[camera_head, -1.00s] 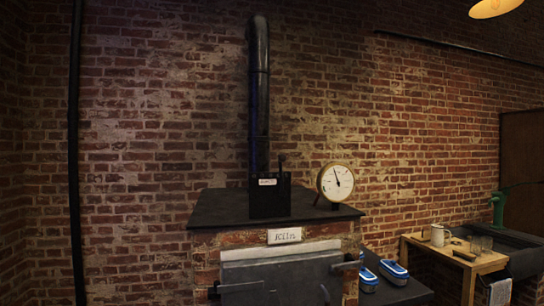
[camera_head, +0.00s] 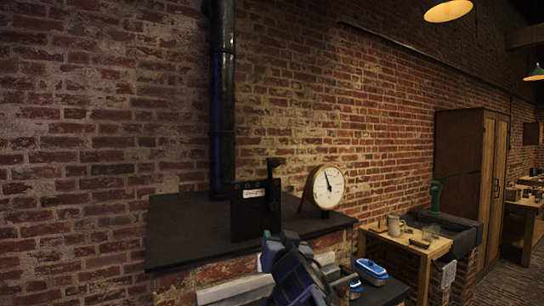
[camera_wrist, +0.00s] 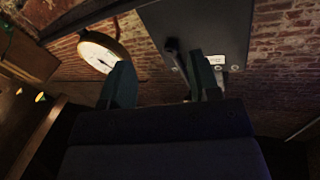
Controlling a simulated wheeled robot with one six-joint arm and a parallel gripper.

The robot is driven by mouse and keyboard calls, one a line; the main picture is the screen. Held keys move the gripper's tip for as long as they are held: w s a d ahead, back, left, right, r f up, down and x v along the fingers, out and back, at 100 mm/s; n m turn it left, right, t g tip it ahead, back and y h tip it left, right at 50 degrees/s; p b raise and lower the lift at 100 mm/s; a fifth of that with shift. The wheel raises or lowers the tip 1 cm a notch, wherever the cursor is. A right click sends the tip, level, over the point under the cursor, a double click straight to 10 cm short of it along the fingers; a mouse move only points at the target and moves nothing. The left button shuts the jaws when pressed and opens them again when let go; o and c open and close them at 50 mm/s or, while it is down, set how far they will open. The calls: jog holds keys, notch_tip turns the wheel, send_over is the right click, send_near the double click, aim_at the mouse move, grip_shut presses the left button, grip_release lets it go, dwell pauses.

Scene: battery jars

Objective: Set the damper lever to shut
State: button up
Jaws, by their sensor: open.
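The damper lever (camera_head: 273,167) is a short dark handle standing up from the black damper box (camera_head: 254,212) at the foot of the flue pipe. My gripper (camera_head: 279,241) is in front of the kiln top, below and apart from the lever in the head view. In the wrist view my gripper (camera_wrist: 160,78) is open and empty. There the lever (camera_wrist: 175,56) shows beyond the fingertips, between them in the picture and nearer the right finger. The box carries a small white label (camera_head: 254,193), too small to read. The lever's lower end is unclear.
A round dial gauge (camera_head: 328,187) stands on the kiln top (camera_head: 180,229), close to the right of the box. The black flue pipe (camera_head: 222,110) rises behind it. Blue-and-white containers (camera_head: 371,270) sit lower right, before a wooden table (camera_head: 405,241). The kiln top's left side is clear.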

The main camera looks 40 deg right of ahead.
aim_at(276, 163)
jog(key=s+d+r+n+t+y+p, duration=0.1)
jog(key=s+r+n+t+y, duration=0.15)
jog(key=r, duration=0.45)
jog(key=s+d+r+n+t+y, duration=0.1)
jog(key=r+t, duration=0.2)
jog(key=r, duration=0.4)
jog(key=p+x, duration=0.1)
jog(key=x, duration=0.4)
jog(key=p+x, duration=0.2)
jog(key=x, duration=0.4)
jog(key=shift+w+a+r, duration=0.2)
jog(key=shift+w, duration=0.1)
jog(key=shift+x, duration=0.85)
jog(key=shift+f, duration=0.1)
jog(key=shift+a, duration=0.1)
grip_shut()
